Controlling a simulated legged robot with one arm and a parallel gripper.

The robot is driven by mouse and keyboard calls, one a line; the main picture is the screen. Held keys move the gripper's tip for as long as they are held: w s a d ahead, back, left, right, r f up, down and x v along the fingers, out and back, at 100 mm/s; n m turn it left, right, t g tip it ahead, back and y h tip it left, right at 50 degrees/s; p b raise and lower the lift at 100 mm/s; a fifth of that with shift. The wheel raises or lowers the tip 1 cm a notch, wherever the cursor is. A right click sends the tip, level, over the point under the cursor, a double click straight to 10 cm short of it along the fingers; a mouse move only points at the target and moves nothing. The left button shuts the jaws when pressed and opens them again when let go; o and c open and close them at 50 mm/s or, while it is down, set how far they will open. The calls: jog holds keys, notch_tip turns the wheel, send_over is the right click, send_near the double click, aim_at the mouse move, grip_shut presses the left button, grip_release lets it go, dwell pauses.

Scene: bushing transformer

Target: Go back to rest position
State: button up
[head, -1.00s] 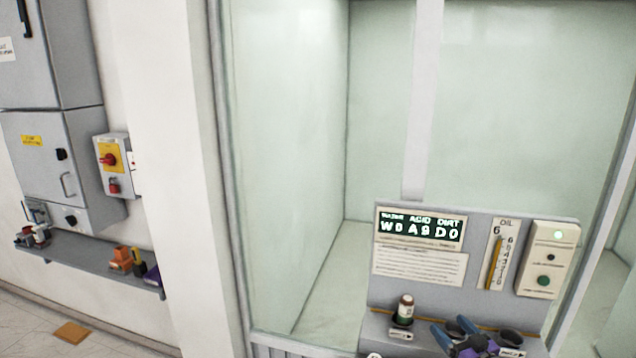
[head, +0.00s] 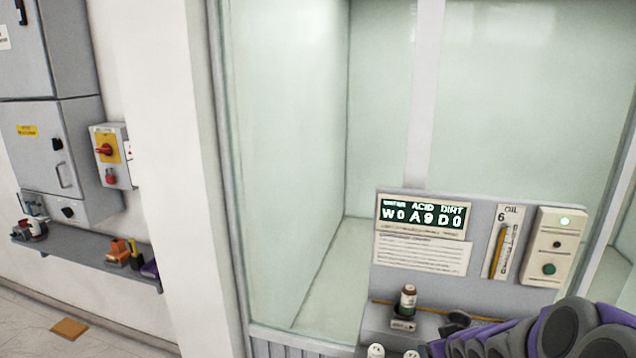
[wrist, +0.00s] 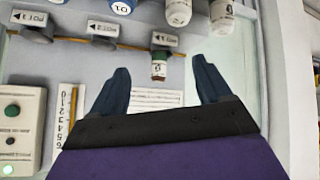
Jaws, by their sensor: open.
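My gripper (wrist: 161,68) is open in the wrist view, its two dark blue fingers spread apart with nothing held between them. In the head view the same bottle (head: 408,299) stands upright on the panel's shelf. My purple and black arm fills the lower right corner there, and the fingertips cannot be made out.
The test panel (head: 484,215) has a lit display (head: 421,219) reading W0 A9 D0, an oil gauge (head: 505,243) and a button box (head: 553,246). White-capped bottles (wrist: 178,12) sit near the panel. Glass walls stand behind. A wall shelf (head: 85,252) holds small items at left.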

jog(key=s+a+m+g+b, duration=0.1)
jog(key=s+a+g, duration=0.4)
jog(key=s, duration=1.3)
jog(key=s+a+m+g+b, duration=0.1)
jog(key=s+a+g+b, duration=0.3)
jog(key=s+a, duration=0.5)
jog(key=s+g, duration=0.1)
jog(key=s, duration=0.9)
jog(key=shift+s, duration=0.2)
jog(key=shift+a, duration=0.1)
